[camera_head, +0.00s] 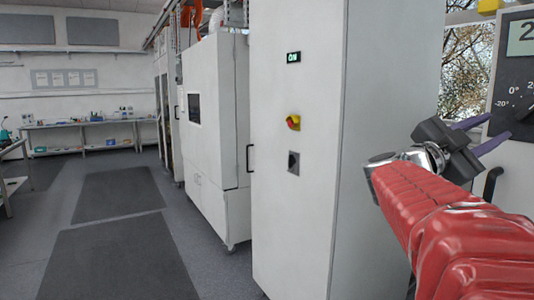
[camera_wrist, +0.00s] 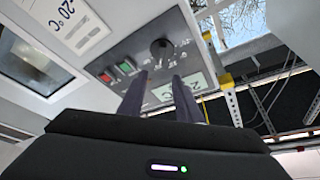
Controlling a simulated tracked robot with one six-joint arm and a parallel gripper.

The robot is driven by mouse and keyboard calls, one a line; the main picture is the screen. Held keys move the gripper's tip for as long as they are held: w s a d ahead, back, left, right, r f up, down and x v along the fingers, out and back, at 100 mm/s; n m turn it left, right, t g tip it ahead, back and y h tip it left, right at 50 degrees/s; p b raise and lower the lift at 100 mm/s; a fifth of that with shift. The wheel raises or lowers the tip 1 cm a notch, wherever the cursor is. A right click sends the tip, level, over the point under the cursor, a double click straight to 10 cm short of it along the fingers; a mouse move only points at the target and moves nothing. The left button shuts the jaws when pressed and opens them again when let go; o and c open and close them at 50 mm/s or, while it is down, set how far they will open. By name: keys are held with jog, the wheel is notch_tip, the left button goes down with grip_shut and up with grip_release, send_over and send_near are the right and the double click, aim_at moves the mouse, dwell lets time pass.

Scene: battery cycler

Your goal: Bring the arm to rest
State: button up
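My arm, in a red sleeve, reaches in from the lower right of the head view. My gripper (camera_head: 498,129) has its two purple-grey fingers apart, with nothing between them. It is in front of the dark control panel (camera_head: 505,88) at the right edge. In the wrist view my gripper (camera_wrist: 158,82) also shows its fingers spread and empty, pointing up at the panel (camera_wrist: 140,52). The panel's dark knob (camera_wrist: 161,48) lies just beyond the fingertips. I cannot tell whether a finger touches the panel.
A tall white cabinet (camera_head: 300,210) with a red-yellow switch (camera_head: 293,122) stands left of my arm. A black handle (camera_head: 491,183) is below the gripper. The panel has a green button (camera_wrist: 125,67) and a red button (camera_wrist: 105,77). The floor (camera_head: 215,270) at left is clear.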

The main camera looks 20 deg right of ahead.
jog(key=shift+w, duration=0.1)
jog(key=w+a+f+n+t+y, duration=0.2)
jog(key=w+f+n+t, duration=0.3)
jog(key=w, duration=0.3)
jog(key=w+a+f+n+t+y, duration=0.25)
jog(key=w+n+t, duration=0.25)
jog(key=w+t, duration=0.25)
jog(key=w+a+f+n+t+y, duration=0.35)
jog(key=a+f+n+y, duration=0.2)
jog(key=a, duration=0.25)
jog(key=s+a+f+n+g+y, duration=0.25)
jog(key=a+f+y, duration=0.25)
jog(key=a+f, duration=0.55)
jog(key=s+a+f+n+g+y, duration=0.25)
jog(key=a+f+n+y, duration=0.2)
jog(key=a+f, duration=0.6)
jog(key=s+a+f+n+g+y, duration=0.1)
jog(key=s+a+f+n, duration=0.1)
jog(key=s+a, duration=0.4)
jog(key=s+a+f+n+g, duration=0.2)
jog(key=s+a, duration=0.4)
jog(key=s, duration=0.3)
notch_tip(320, 180, down, 3)
jog(key=shift+s+r+n+y, duration=0.15)
jog(key=shift+n+y, duration=0.2)
jog(key=shift+n, duration=0.2)
